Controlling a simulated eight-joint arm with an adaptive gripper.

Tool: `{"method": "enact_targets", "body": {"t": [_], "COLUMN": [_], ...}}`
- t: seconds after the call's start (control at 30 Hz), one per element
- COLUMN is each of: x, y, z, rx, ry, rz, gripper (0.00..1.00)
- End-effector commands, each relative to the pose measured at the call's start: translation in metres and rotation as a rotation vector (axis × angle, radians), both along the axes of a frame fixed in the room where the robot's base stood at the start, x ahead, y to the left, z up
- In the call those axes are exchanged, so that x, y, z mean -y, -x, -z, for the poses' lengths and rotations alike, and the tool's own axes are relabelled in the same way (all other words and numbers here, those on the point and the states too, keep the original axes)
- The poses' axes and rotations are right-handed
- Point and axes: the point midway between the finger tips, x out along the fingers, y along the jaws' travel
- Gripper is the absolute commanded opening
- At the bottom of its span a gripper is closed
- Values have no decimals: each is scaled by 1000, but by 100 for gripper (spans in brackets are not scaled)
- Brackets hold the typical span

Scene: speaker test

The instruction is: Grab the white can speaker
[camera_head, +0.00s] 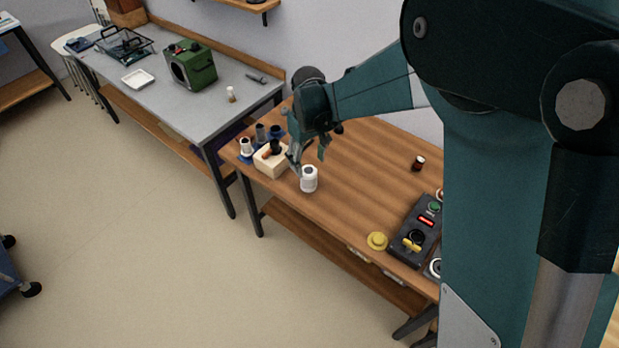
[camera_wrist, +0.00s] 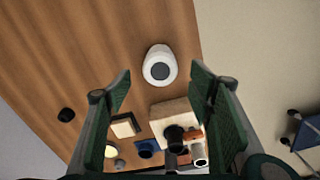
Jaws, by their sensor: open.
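The white can speaker (camera_head: 309,179) stands upright on the wooden table, near its front edge. In the wrist view the white can speaker (camera_wrist: 160,66) shows from above with a dark round top, beyond the fingertips and roughly centred between them. My gripper (camera_head: 308,152) is above the table, just behind and above the speaker in the head view. In the wrist view my gripper (camera_wrist: 160,82) has its two green fingers wide apart with nothing held between them. The speaker looks apart from both fingers.
A pale wooden block (camera_head: 270,162) with a dark object on it stands left of the speaker, with several small cylinders behind. A black control box (camera_head: 416,232), a yellow round piece (camera_head: 377,241) and a small dark jar (camera_head: 418,163) are to the right. The table's middle is clear.

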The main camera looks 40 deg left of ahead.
Motion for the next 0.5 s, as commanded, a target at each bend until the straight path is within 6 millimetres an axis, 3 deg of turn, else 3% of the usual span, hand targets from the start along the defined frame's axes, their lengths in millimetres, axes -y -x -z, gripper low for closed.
{"method": "enact_targets", "body": {"t": [0.3,0.5], "x": [0,0], "y": [0,-1], "z": [1,15], "rx": [0,0], "ry": [0,0], "rz": [1,1], "gripper": [52,52]}}
